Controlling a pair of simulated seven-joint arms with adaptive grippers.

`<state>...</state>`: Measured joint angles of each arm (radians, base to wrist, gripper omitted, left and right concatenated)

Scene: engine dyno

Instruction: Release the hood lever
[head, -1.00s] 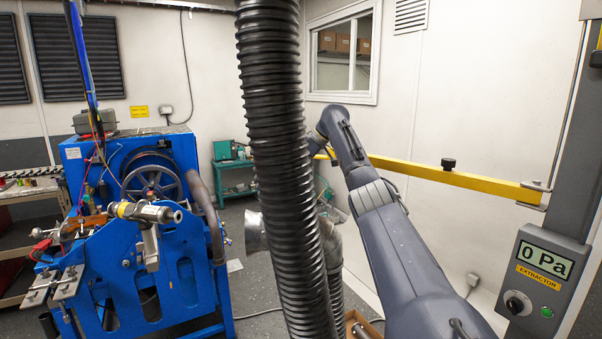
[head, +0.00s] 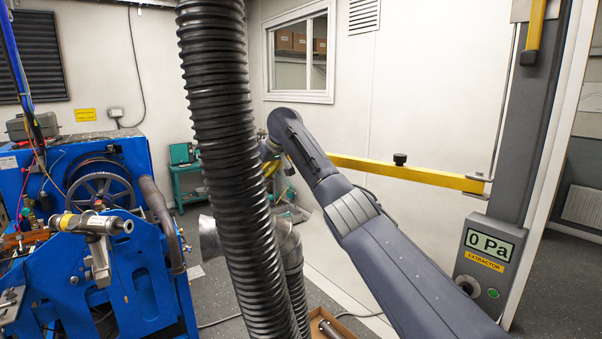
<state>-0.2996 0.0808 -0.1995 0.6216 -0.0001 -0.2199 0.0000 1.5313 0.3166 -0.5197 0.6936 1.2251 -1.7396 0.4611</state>
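A yellow handle (head: 534,30) hangs on the upper part of the grey extractor post (head: 518,130) at the top right; it looks like the lever, but I cannot be sure. A yellow horizontal bar (head: 435,177) with a black knob (head: 400,159) runs left from the post. My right arm reaches up from the bottom right, in front of the bar. My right gripper (head: 270,163) is at its far end near the bar's left part, far from the handle. The black hose partly hides it, so its fingers cannot be made out. My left gripper is not in view.
A thick black ribbed hose (head: 220,130) hangs in the middle. A blue engine stand (head: 130,275) is at the left. An extractor box (head: 487,260) reading 0 Pa is on the post. An open carton (head: 330,325) is at the bottom. Floor shows right of the post.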

